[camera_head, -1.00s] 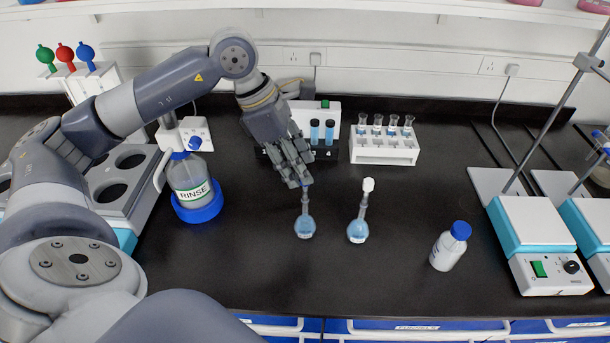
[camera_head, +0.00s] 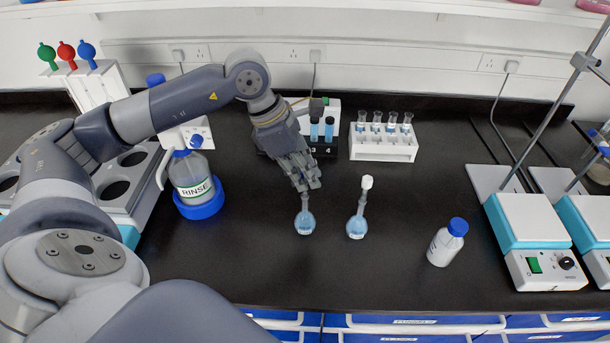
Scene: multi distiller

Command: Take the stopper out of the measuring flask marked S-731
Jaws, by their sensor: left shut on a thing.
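Two small measuring flasks with blue liquid stand upright on the black bench. The left flask (camera_head: 304,223) is under my left gripper (camera_head: 309,187), whose fingers are shut at the top of its neck. Its stopper is hidden by the fingers. The right flask (camera_head: 356,227) has a white stopper (camera_head: 367,182) in its neck. The flask labels are too small to read, so I cannot tell which is S-731. My right gripper is not in view.
A RINSE bottle (camera_head: 192,178) in a blue holder stands left of the flasks. A white tube rack (camera_head: 384,154) stands behind, a blue-capped bottle (camera_head: 446,245) and a hotplate (camera_head: 528,228) to the right. The bench front is clear.

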